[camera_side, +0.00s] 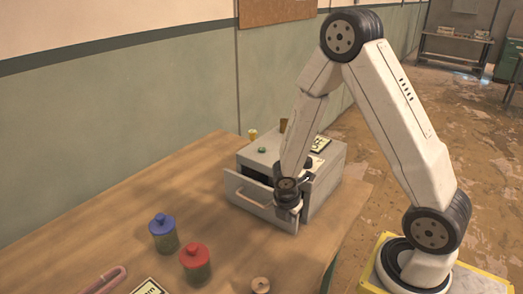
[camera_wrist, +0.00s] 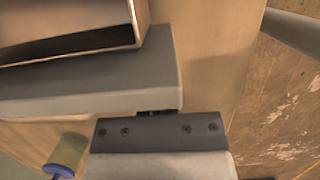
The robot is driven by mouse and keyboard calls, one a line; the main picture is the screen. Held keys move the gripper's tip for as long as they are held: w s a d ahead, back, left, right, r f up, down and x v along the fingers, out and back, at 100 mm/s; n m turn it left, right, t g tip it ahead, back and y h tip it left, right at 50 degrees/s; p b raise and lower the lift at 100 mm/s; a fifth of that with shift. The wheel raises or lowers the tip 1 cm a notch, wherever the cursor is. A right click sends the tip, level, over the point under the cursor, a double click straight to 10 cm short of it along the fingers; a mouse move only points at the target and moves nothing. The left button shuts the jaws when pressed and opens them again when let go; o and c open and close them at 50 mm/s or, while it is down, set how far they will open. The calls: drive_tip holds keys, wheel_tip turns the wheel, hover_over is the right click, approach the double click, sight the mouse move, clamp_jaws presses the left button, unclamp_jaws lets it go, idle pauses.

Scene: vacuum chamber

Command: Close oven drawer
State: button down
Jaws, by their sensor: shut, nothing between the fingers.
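The oven (camera_side: 325,178) is a light grey box on the wooden table in the side view. Its drawer (camera_side: 247,197) is pulled out toward the near left, with a handle on its front. In the wrist view, the grey drawer front (camera_wrist: 80,85) crosses the left and middle, with the hollow drawer behind it. My gripper (camera_side: 289,212) is shut and empty at the right end of the drawer front. In the wrist view, my gripper (camera_wrist: 158,113) is at the outer side of that front; I cannot tell whether it touches.
A blue-lidded jar (camera_side: 163,233) and a red-lidded jar (camera_side: 195,263) stand on the table (camera_side: 110,225) in front of the drawer. Small items sit on the oven top. The table's right edge is close to the oven.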

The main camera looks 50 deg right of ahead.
drive_tip(key=shift+d, duration=2.65)
drive_tip(key=shift+a, duration=0.1)
drive_tip(key=shift+a, duration=0.6)
drive_tip(key=a, duration=0.3)
drive_tip(key=v, duration=1)
